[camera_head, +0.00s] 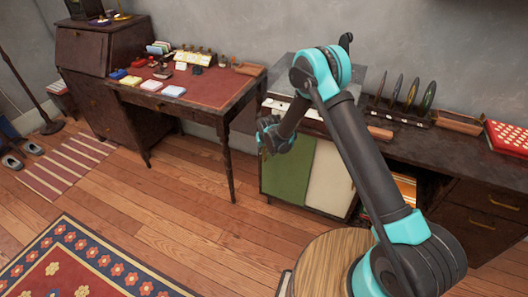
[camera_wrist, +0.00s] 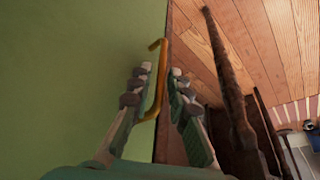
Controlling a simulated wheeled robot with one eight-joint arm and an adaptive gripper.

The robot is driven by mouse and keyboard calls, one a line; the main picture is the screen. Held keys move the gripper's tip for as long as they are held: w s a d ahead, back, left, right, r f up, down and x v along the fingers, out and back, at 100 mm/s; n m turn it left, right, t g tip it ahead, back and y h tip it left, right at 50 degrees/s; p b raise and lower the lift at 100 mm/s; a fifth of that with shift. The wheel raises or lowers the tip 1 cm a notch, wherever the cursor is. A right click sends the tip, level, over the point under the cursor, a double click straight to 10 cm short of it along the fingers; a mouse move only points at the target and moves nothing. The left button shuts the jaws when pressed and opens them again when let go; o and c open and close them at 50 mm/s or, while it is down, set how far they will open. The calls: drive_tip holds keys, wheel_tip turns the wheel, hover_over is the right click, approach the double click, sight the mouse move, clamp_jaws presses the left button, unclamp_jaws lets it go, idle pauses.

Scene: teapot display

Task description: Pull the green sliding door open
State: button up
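The green sliding door (camera_head: 288,174) is the left front panel of the low cabinet, beside a cream panel (camera_head: 330,180). In the wrist view the green door (camera_wrist: 70,70) fills the left side. Its brass bar handle (camera_wrist: 157,82) stands near the door's edge. My gripper (camera_wrist: 161,70) has its two fingers on either side of the handle, with a gap between the fingertips. I cannot tell whether either finger touches it. In the head view my gripper (camera_head: 270,137) is at the door's upper left, and the handle is hidden there.
A desk (camera_head: 215,92) with a red top stands left of the cabinet, its leg close to the door's left side. The cabinet top (camera_head: 440,143) holds a rack of plates and a red box (camera_head: 508,138). A round wooden top (camera_head: 325,265) is close in front. Wooden floor (camera_head: 200,200) is clear between.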

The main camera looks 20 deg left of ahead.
drive_tip(key=shift+w+f, duration=0.1)
drive_tip(key=shift+f, duration=0.2)
clamp_jaws()
idle(0.4)
